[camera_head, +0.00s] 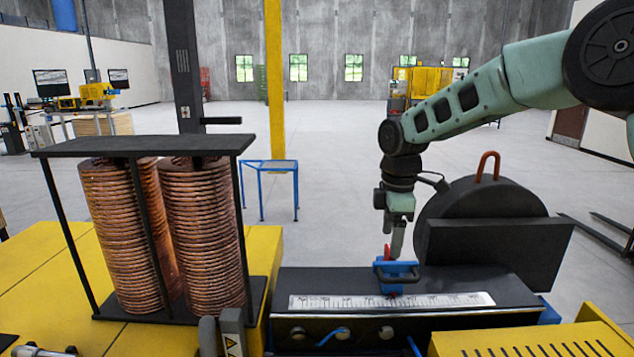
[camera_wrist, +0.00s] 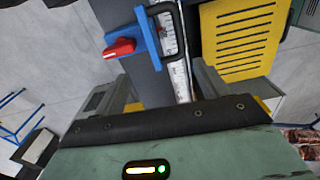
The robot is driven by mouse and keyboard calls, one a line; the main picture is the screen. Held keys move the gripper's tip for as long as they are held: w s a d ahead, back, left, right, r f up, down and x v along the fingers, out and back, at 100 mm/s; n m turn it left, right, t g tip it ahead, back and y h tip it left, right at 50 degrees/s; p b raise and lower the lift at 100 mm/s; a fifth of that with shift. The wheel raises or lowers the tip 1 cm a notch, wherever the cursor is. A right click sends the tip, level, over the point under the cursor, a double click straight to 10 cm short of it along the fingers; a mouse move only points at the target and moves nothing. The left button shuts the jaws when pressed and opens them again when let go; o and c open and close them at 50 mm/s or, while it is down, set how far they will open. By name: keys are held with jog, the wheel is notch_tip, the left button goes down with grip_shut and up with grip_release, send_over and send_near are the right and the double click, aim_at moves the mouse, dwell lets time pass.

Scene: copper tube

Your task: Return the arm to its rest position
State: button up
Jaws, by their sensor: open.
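My arm reaches in from the upper right in the head view, bent at the elbow, with its wrist pointing down. My gripper (camera_head: 394,243) is just above a blue clamp-like part (camera_head: 400,269) with a red piece. Its jaws are open and nothing shows held between them. In the wrist view, the two grey fingers of my gripper (camera_wrist: 158,88) stand apart, and the blue part (camera_wrist: 148,36) with its red knob (camera_wrist: 119,48) lies beyond them. From the head view I cannot tell whether the fingertips touch the blue part.
The blue part sits on a black bench (camera_head: 300,279) with a white ruler (camera_head: 330,301). Copper tube coils (camera_head: 203,235) stand in a black rack at left. A black disc (camera_head: 478,203) and plate stand close right of my gripper. A yellow slotted cover (camera_head: 530,342) is front right. Open floor lies behind.

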jog(key=s+a+f+m+b, duration=0.25)
jog(key=s+f+b, duration=0.3)
jog(key=s, duration=0.45)
jog(key=s+a+f+m+b, duration=0.2)
jog(key=s+a+f+b, duration=0.25)
jog(key=s+b, duration=0.4)
jog(key=s+d+f+m+b, duration=0.2)
jog(key=s+f, duration=0.3)
jog(key=s, duration=0.4)
jog(key=s+d+f+m+b, duration=0.3)
jog(key=s+f, duration=0.3)
jog(key=s, duration=0.4)
jog(key=shift+d+b, duration=0.2)
jog(key=shift+b, duration=0.15)
